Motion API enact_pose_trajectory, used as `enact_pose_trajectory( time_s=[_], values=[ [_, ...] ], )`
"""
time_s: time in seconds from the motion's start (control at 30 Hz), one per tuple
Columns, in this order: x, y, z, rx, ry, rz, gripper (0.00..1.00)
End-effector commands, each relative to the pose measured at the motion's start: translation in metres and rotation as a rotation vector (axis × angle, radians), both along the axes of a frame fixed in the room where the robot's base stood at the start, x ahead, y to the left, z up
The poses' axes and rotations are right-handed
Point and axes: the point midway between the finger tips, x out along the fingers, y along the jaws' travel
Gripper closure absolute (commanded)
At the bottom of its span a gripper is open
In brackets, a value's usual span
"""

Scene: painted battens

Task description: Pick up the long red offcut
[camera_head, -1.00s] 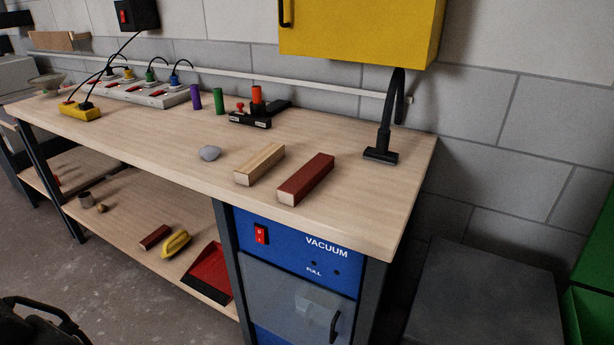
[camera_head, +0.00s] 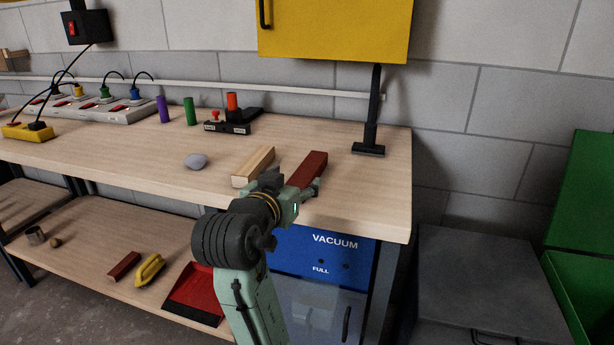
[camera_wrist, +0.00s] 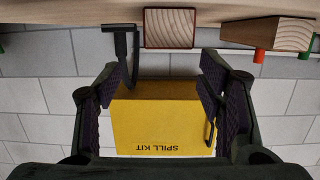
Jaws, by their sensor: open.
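The long red offcut (camera_head: 312,166) lies on the bench top near the front edge, right of a bare wood block (camera_head: 253,165). My gripper (camera_head: 293,185) is at the near end of the red offcut and partly hides it in the head view. In the wrist view, which is upside down, the offcut's square end (camera_wrist: 168,28) faces me at the top, between the directions of the two fingers. My gripper (camera_wrist: 160,88) is open and empty there, with its fingers wide apart. The wood block also shows in the wrist view (camera_wrist: 268,34).
A shorter red piece (camera_head: 124,266) lies on the lower shelf beside a yellow object (camera_head: 150,268). A grey stone (camera_head: 195,161) sits left of the wood block. A black hose stand (camera_head: 369,145) rises behind right. A yellow cabinet (camera_head: 335,28) hangs on the wall.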

Motion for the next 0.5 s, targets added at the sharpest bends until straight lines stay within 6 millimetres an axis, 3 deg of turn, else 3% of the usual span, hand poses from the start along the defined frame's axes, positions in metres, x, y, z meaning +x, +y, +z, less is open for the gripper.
enact_pose_trajectory(
  time_s=[0.2, 0.5],
  values=[
    [0.031, -0.009, -0.007, -0.002, 0.003, 0.003, 0.38],
    [0.059, -0.015, -0.017, -0.002, 0.005, 0.005, 0.38]
  ],
)
